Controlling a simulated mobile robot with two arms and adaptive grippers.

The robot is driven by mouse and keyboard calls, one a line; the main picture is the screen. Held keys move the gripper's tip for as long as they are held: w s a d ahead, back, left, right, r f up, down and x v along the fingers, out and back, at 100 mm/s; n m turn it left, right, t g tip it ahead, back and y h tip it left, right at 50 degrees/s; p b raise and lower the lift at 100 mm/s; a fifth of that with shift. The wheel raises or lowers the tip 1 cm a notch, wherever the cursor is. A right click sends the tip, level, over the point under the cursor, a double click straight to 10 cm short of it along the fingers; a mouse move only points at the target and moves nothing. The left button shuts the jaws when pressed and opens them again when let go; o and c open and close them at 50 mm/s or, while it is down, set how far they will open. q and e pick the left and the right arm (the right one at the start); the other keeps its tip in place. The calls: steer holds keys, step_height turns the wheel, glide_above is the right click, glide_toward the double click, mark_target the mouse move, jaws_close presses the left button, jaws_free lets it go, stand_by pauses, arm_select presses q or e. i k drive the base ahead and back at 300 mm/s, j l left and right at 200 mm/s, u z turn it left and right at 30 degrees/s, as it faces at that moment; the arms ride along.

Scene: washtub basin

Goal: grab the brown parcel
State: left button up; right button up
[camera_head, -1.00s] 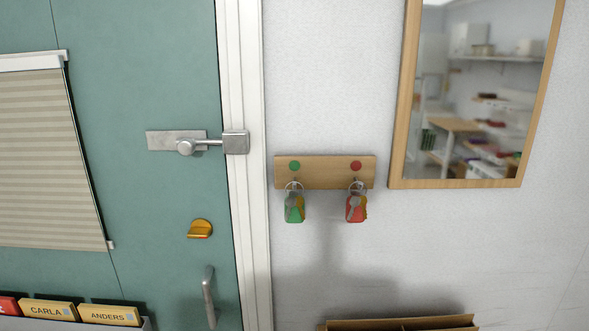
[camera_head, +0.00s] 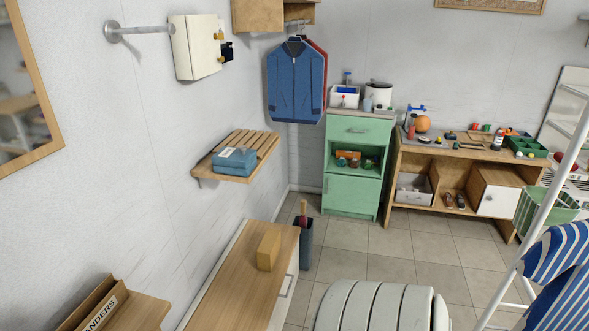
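A brown parcel (camera_head: 268,251), a small upright box, stands on the wooden top of a low cabinet (camera_head: 232,283) along the left wall, near its far right end. Nothing covers it in this view. Neither of my grippers shows in the head view.
A slatted wall shelf with a blue box (camera_head: 234,159) juts out above the cabinet. A white ribbed rounded object (camera_head: 380,306) stands right of the cabinet. An ironing board with striped cover (camera_head: 556,262) is at right. A green cabinet (camera_head: 356,165) and wooden bench stand behind; tiled floor (camera_head: 410,262) is open between.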

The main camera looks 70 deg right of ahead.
mark_target(270, 248)
steer(key=z, duration=1.95)
